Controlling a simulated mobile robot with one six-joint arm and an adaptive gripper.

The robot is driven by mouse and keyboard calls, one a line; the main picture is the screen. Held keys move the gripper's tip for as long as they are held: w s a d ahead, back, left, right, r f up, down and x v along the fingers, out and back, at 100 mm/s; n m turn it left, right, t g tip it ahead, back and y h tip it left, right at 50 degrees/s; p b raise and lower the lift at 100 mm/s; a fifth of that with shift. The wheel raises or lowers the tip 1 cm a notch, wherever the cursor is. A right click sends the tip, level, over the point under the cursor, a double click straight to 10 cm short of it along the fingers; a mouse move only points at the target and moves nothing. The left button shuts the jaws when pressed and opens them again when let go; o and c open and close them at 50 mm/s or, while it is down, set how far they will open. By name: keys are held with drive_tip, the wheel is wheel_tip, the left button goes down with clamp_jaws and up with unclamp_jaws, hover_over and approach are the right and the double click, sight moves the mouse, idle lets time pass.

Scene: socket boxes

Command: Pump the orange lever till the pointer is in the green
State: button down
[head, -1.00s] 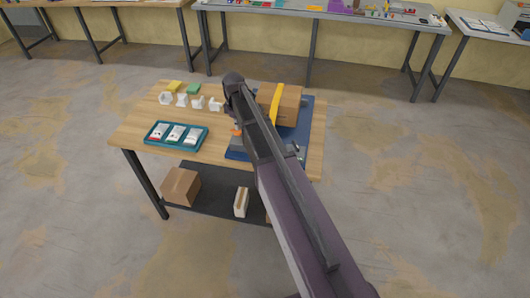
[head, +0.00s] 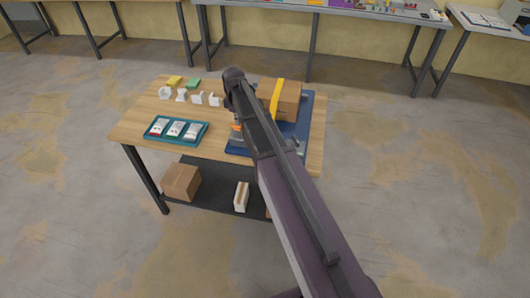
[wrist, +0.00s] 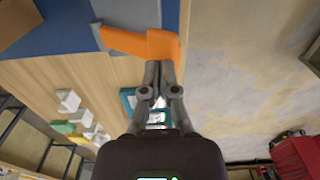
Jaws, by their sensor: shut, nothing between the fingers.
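The orange lever (wrist: 140,43) shows large at the top of the wrist view, with a grey part (wrist: 125,12) beside it on a blue surface. In the head view only a small orange patch of the lever (head: 236,127) shows beside my arm. My gripper (wrist: 158,68) is shut and empty, its fingertips right at the lever's lower edge in the wrist view. I cannot tell whether they touch it. My arm hides the gripper in the head view. The pointer and its green zone are not visible in either view.
A cardboard box with a yellow band (head: 290,95) stands on the blue base (head: 303,120) behind my arm. A teal tray (head: 150,138) with white packets, several white pieces and yellow and green blocks occupy the left of the wooden table (head: 135,120). Boxes lie on the shelf below.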

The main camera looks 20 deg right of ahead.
sight(239, 130)
drive_tip(key=shift+f+b, duration=2.45)
drive_tip(key=shift+f, duration=0.15)
wheel_tip(239, 130, up, 6)
drive_tip(key=p, duration=0.6)
drive_tip(key=shift+r, duration=0.2)
wheel_tip(239, 130, up, 5)
drive_tip(key=p, duration=0.5)
drive_tip(key=shift+s, duration=0.1)
drive_tip(key=s+d+m, duration=0.1)
drive_tip(key=s+m, duration=1.1)
drive_tip(key=s, duration=1.1)
drive_tip(key=shift+d, duration=0.15)
